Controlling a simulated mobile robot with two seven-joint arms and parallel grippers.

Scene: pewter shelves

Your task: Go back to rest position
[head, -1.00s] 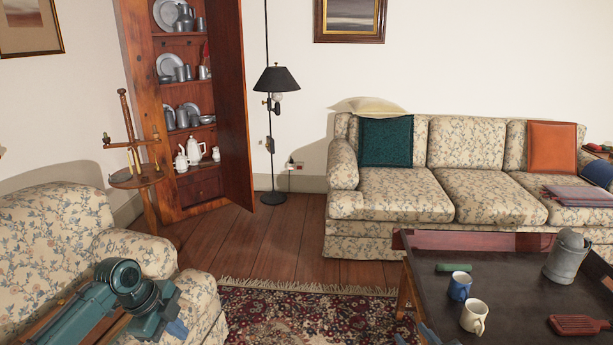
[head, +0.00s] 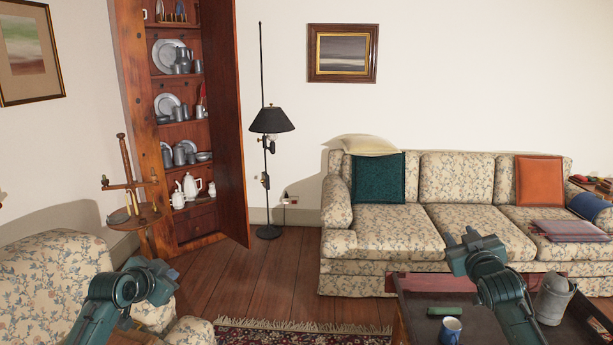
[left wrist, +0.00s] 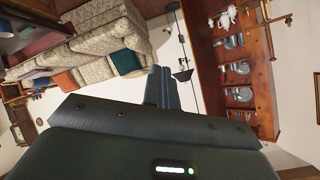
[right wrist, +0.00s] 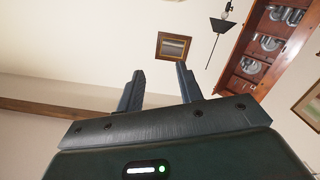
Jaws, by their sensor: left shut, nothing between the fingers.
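My left gripper (head: 166,275) is raised in front of the floral armchair at the lower left of the head view. In the left wrist view its two fingers (left wrist: 162,86) lie together with nothing between them. My right gripper (head: 459,239) is raised in front of the sofa and above the dark table at the right of the head view. In the right wrist view its fingers (right wrist: 160,85) stand apart with nothing between them.
A floral armchair (head: 50,280) is at the left and a floral sofa (head: 380,230) at the back right. The dark table (head: 420,305) holds a blue mug (head: 450,331), a green object (head: 444,311) and a grey pitcher (head: 553,300). A tall cupboard (head: 225,130) and a lamp (head: 271,120) stand behind open floor.

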